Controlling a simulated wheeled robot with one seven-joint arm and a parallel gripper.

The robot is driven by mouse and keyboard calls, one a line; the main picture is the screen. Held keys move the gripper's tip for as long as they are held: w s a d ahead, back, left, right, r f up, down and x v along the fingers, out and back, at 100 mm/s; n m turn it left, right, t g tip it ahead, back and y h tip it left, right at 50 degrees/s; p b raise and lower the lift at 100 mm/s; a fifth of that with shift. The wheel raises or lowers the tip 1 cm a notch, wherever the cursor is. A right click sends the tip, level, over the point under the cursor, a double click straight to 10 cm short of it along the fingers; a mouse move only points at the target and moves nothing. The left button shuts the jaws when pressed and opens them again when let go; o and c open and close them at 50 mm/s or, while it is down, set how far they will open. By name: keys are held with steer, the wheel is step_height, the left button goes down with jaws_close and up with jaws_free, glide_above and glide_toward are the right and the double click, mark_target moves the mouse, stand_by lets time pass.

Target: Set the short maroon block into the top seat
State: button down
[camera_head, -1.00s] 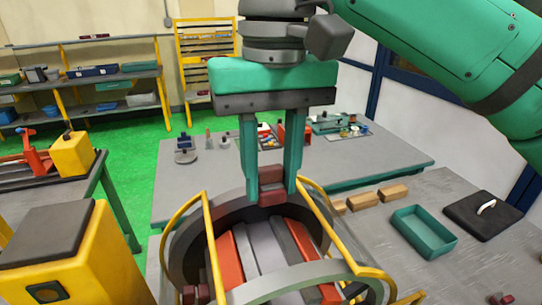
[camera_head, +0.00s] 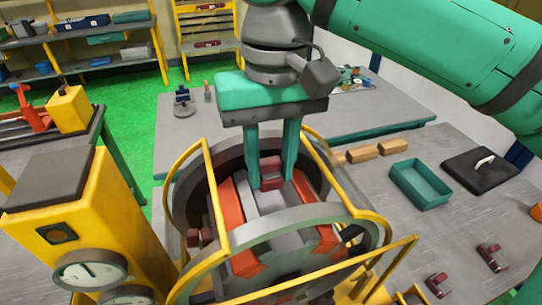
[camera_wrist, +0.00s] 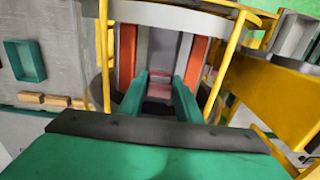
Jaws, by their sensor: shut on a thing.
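My gripper (camera_head: 272,176) is shut on a short maroon block (camera_head: 271,165). The block is between the two green fingers, inside the upper back part of the ring-shaped stator (camera_head: 352,213). In the wrist view the block (camera_wrist: 160,100) shows between the fingertips (camera_wrist: 160,92), in front of grey and red-orange strips. The top seat is not clearly visible; the block and fingers are over the grey strip (camera_head: 268,202) between red-orange bars (camera_head: 231,204). I cannot tell whether the block touches the seat.
Yellow rails (camera_head: 207,190) flank the stator close to the fingers. Other maroon blocks (camera_head: 492,257) lie on the table at right. A green tray (camera_head: 420,184), wooden blocks (camera_head: 363,153) and a black case (camera_head: 480,169) are behind them. A yellow cabinet (camera_head: 110,215) stands left.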

mark_target(271, 174)
steer(key=shift+w, duration=0.1)
stand_by(0.4)
steer(key=shift+f, duration=0.15)
steer(key=shift+s+f, duration=0.25)
steer(key=shift+f, duration=1.05)
steer(key=shift+f, duration=0.1)
steer(key=c, duration=1.2)
jaws_free()
step_height(271, 174, up, 11)
steer(key=shift+d+f, duration=0.1)
